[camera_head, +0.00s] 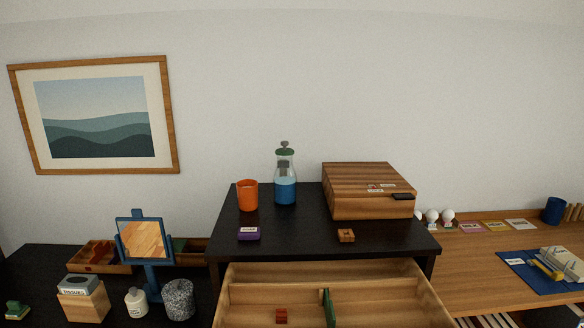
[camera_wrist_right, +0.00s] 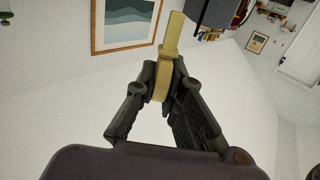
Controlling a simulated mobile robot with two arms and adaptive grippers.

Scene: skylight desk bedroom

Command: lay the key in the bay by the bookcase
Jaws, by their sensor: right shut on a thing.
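My right gripper (camera_wrist_right: 161,82) shows in the right wrist view, with its two fingers closed on a long, brass-coloured piece, the key (camera_wrist_right: 173,38). In the head view, an open wooden drawer (camera_head: 265,296) with compartments sits below the black cabinet top; a red block (camera_head: 281,316) and a green divider (camera_head: 328,308) are inside. No bookcase is clear in the head view, so I cannot tell which bay is by it. My left gripper is not in view.
The black cabinet top (camera_head: 290,232) holds an orange cup (camera_head: 247,195), a blue bottle (camera_head: 285,188), a wooden box (camera_head: 368,192), a purple box (camera_head: 249,233) and a small wooden block (camera_head: 346,236). A mirror (camera_head: 145,241) stands left. A blue mat (camera_head: 530,276) lies on the right desk.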

